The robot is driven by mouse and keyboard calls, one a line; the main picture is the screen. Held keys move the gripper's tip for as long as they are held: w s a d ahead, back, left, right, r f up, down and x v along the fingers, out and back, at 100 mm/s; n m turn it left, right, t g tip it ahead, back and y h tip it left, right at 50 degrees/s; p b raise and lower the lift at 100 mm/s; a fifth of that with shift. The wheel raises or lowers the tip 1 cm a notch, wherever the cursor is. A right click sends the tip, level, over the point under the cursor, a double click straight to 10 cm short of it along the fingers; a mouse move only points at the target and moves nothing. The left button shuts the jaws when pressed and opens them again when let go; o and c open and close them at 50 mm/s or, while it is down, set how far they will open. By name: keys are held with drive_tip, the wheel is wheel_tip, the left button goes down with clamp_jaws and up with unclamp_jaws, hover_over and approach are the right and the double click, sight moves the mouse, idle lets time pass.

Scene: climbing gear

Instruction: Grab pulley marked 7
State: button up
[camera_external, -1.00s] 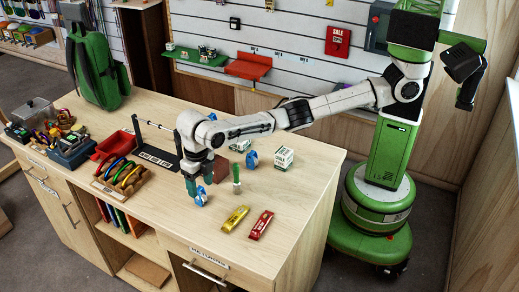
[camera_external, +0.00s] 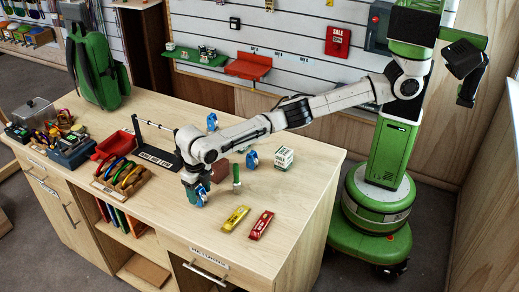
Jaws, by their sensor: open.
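Several blue pulleys stand on the wooden counter (camera_external: 310,190). One pulley (camera_external: 201,197) is at my gripper (camera_external: 196,196), near the counter's front. Another pulley (camera_external: 252,160) stands farther back to the right, and a third (camera_external: 212,122) stands behind my arm. Their markings are too small to read, so I cannot tell which is 7. My gripper points down with its jaws open, low over the counter at the front pulley. The gripper partly hides that pulley, and I cannot tell whether it lies between the fingers.
A green upright tool (camera_external: 236,177) and a brown block (camera_external: 220,171) stand close right of my gripper. A yellow item (camera_external: 235,219) and a red item (camera_external: 261,225) lie in front. A white-green box (camera_external: 284,158) stands right; a wooden rack (camera_external: 122,182) stands left.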

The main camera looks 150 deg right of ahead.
drive_tip(key=shift+f, duration=0.6)
drive_tip(key=c, duration=1.1)
